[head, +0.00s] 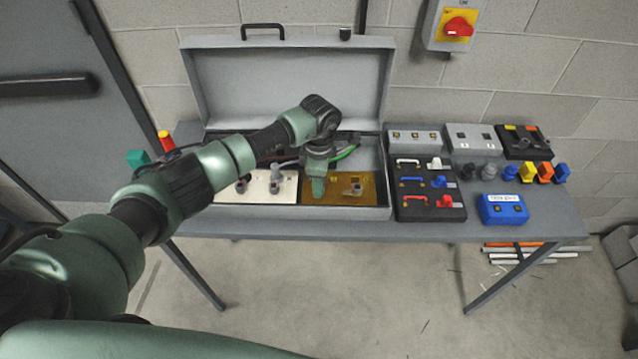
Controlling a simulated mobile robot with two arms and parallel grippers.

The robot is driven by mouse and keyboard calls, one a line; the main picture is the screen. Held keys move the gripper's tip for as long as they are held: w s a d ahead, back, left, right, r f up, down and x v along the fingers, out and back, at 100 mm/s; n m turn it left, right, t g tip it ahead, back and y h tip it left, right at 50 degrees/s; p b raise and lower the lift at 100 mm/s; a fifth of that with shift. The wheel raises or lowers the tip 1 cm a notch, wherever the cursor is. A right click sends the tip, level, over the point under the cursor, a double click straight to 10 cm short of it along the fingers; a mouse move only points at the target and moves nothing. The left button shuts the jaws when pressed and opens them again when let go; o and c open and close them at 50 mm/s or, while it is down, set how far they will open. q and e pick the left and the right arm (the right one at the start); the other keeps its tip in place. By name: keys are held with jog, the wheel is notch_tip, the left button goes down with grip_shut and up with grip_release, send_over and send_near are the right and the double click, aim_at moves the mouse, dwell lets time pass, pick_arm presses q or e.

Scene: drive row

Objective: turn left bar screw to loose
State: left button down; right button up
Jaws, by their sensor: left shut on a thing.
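An open grey case (210,218) stands on the table with its lid up against the wall. Inside it on the right lies a gold plate (340,200). My left gripper (318,190) points down at the left part of this plate. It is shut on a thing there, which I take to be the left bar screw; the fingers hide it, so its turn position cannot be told. A small metal fitting (354,188) stands on the plate right of the gripper. My right gripper is not in view.
A white plate (255,187) with knobs lies left in the case. A green cable (346,153) runs behind my gripper. Right of the case are a black panel (420,213) with coloured handles, grey boxes (472,139) and a blue box (503,209). A red switch (458,27) is on the wall.

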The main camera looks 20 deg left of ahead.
pick_arm(q)
jog(key=n+b, duration=0.2)
jog(key=shift+f+n, duration=0.15)
jog(key=shift+n, duration=0.25)
jog(key=n+b, duration=0.2)
jog(key=n, duration=0.2)
jog(key=shift+b, duration=0.3)
jog(key=n+b, duration=0.2)
jog(key=n, duration=0.2)
jog(key=shift+n, duration=0.4)
jog(key=shift+r+n+b, duration=0.2)
jog(key=shift+n+b, duration=0.45)
jog(key=shift+n, duration=1.35)
jog(key=c, duration=1.4)
grip_release()
